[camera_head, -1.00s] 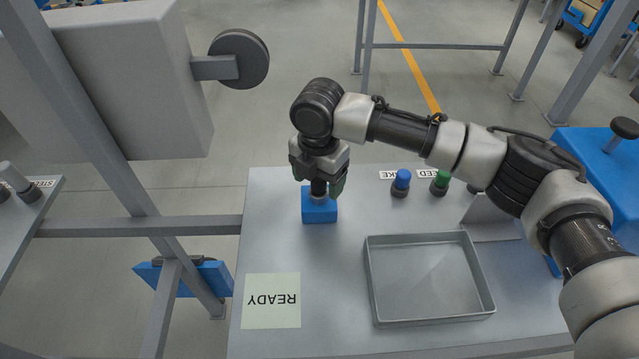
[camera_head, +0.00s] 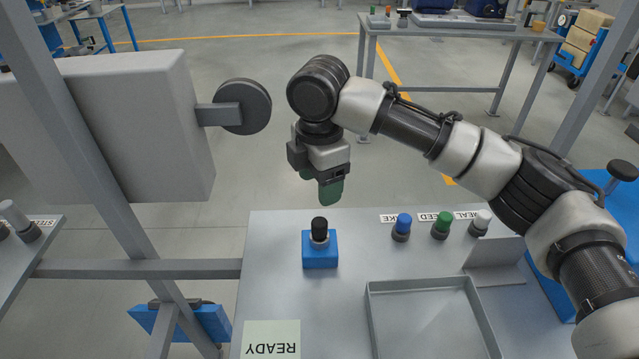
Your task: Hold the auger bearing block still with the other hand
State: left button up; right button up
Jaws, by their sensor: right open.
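A blue block (camera_head: 320,254) with a grey collar and a black knob (camera_head: 320,227) on top stands upright on the grey table; I take it to be the auger bearing block. My right gripper (camera_head: 321,184) hangs just above the knob, pointing down with green finger pads. It is open and empty, with a gap between its fingertips and the knob. My left gripper is not in view, and no hand touches the block.
An empty grey tray (camera_head: 374,325) lies right of the block, and a READY card (camera_head: 270,340) in front. Blue (camera_head: 403,224), green (camera_head: 441,223) and white (camera_head: 481,219) buttons stand at the table's back right. A grey frame post (camera_head: 100,180) and large box (camera_head: 140,120) are left.

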aim_at(319, 221)
notch_tip(319, 221, down, 12)
jog(key=m, duration=1.7)
jog(key=shift+r+m, duration=0.2)
jog(key=shift+m, duration=0.2)
jog(key=c, duration=1)
jog(key=o, duration=1)
jog(key=shift+r, duration=0.1)
jog(key=shift+r, duration=0.4)
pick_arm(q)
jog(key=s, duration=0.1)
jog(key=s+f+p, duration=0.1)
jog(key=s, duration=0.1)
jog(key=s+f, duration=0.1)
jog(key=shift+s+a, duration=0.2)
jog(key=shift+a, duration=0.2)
pick_arm(e)
notch_tip(319, 221, up, 10)
jog(key=shift+f, duration=0.1)
